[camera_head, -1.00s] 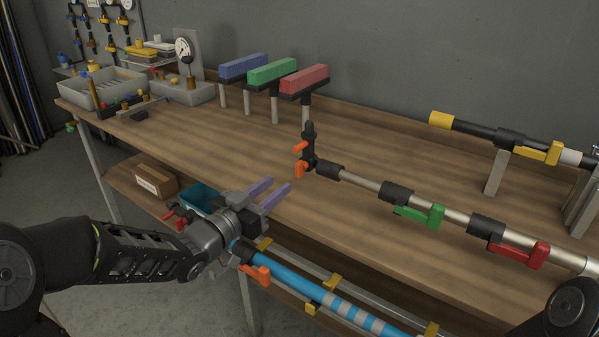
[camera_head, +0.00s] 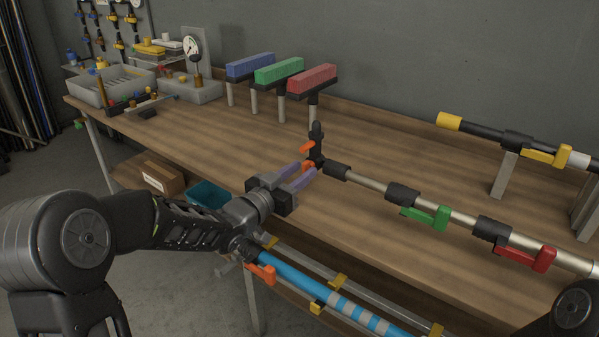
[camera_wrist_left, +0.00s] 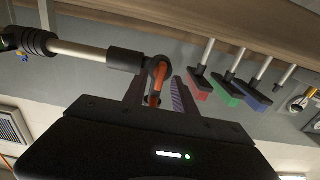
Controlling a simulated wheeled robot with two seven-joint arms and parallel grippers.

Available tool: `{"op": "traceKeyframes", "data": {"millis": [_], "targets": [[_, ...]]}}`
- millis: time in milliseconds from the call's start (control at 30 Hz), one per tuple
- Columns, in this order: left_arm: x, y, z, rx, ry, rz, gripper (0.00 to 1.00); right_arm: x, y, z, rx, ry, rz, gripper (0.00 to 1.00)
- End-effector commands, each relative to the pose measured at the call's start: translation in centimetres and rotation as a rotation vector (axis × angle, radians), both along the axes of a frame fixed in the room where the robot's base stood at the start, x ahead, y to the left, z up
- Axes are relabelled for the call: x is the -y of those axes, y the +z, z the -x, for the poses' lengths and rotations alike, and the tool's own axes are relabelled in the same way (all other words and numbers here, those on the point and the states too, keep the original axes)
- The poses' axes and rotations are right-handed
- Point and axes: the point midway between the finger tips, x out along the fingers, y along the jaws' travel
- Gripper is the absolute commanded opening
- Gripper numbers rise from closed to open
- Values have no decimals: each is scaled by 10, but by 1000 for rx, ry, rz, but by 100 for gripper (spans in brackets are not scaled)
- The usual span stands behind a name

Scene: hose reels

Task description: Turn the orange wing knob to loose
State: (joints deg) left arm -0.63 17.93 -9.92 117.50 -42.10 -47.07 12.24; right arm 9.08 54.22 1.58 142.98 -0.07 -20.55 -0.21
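The orange wing knob (camera_head: 308,166) sits at the left end of the metal pipe, on a black fitting (camera_head: 316,140) above the workbench. A second orange lever (camera_head: 306,147) shows on the upper part of that fitting. My left gripper (camera_head: 302,172) has its purple fingers at the knob. In the left wrist view an orange part (camera_wrist_left: 156,84) lies between the two open fingers (camera_wrist_left: 158,98), with a gap visible beside it. Contact cannot be told. My right gripper is not in view; only part of that arm shows at the lower right.
The pipe (camera_head: 365,181) runs right with a green handle (camera_head: 428,216) and a red handle (camera_head: 528,257). Blue, green and red blocks (camera_head: 312,78) stand on posts behind. The bench (camera_head: 230,140) is clear left of the fitting.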

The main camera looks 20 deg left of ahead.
Motion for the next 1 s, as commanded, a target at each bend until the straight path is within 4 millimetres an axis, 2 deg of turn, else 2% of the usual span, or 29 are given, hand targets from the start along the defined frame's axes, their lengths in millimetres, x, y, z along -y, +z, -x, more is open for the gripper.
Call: {"op": "traceKeyframes", "data": {"millis": [100, 500, 1000], "targets": [[0, 0, 0, 0, 0, 0, 32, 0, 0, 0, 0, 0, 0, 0], [0, 0, 1, 0, 0, 0, 0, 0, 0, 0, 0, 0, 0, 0], [0, 0, 1, -2, 0, 2, 0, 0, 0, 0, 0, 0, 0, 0]]}}
